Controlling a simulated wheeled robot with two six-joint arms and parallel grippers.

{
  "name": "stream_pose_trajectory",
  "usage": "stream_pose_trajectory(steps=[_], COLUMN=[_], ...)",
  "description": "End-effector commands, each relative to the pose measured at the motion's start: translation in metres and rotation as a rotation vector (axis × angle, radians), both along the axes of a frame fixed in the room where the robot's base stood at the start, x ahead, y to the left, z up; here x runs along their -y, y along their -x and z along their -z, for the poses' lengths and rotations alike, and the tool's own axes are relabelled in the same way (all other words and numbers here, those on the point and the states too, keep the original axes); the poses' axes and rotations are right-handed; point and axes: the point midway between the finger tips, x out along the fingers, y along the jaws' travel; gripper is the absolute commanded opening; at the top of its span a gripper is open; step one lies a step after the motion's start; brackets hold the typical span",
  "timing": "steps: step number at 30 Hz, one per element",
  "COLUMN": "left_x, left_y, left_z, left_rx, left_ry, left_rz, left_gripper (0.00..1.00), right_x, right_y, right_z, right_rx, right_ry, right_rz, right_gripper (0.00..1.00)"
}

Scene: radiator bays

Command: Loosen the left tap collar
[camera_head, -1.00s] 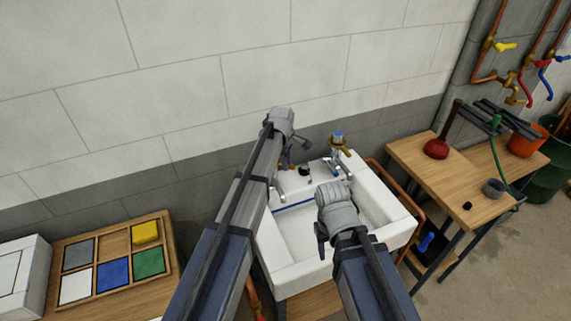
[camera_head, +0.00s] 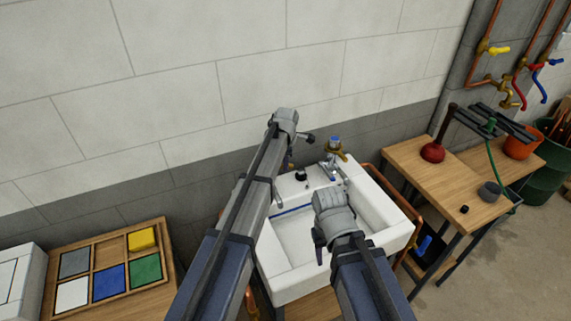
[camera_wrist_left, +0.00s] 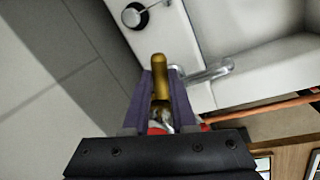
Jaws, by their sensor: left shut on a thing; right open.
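The left tap stands at the back left of the white sink (camera_head: 285,285); in the head view my left arm mostly hides it. In the left wrist view, its brass collar (camera_wrist_left: 158,64) shows between the two dark fingers of my left gripper (camera_wrist_left: 160,88), which is shut on it. A red part (camera_wrist_left: 157,129) of the tap and the chrome spout (camera_wrist_left: 207,74) show close by. In the head view, my left gripper (camera_head: 289,168) is largely behind its own wrist. My right gripper (camera_head: 319,246) is open and empty over the basin.
The right tap (camera_head: 334,150) has a blue top and brass collar. A black plug (camera_head: 301,175) sits on the sink's back ledge. A bench (camera_head: 415,160) with a red plunger (camera_head: 432,152) stands right. The wall is close behind.

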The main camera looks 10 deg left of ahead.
Motion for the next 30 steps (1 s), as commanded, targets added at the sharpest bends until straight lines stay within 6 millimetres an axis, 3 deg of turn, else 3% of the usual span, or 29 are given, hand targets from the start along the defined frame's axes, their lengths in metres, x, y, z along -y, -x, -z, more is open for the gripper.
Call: stream_pose_trajectory(steps=[22,23,30], left_x=[-0.0008,-0.0008,-0.0005], left_y=[-0.0036,-0.0037,-0.0032], left_z=[-0.0001,-0.0001,0.0], left_rx=[0.002,0.002,0.001], left_ry=[-0.001,-0.001,-0.001], left_rz=[-0.044,-0.044,-0.043], left_gripper=[0.0,0.26,0.53], right_x=[0.0,0.0,0.0], right_y=[0.0,0.0,0.0], right_z=[0.0,-0.0001,0.0], right_rx=[0.0,0.0,0.0], right_ry=[0.0,0.0,0.0], right_rz=[0.0,0.0,0.0], right_gripper=[0.5,0.5,0.5])
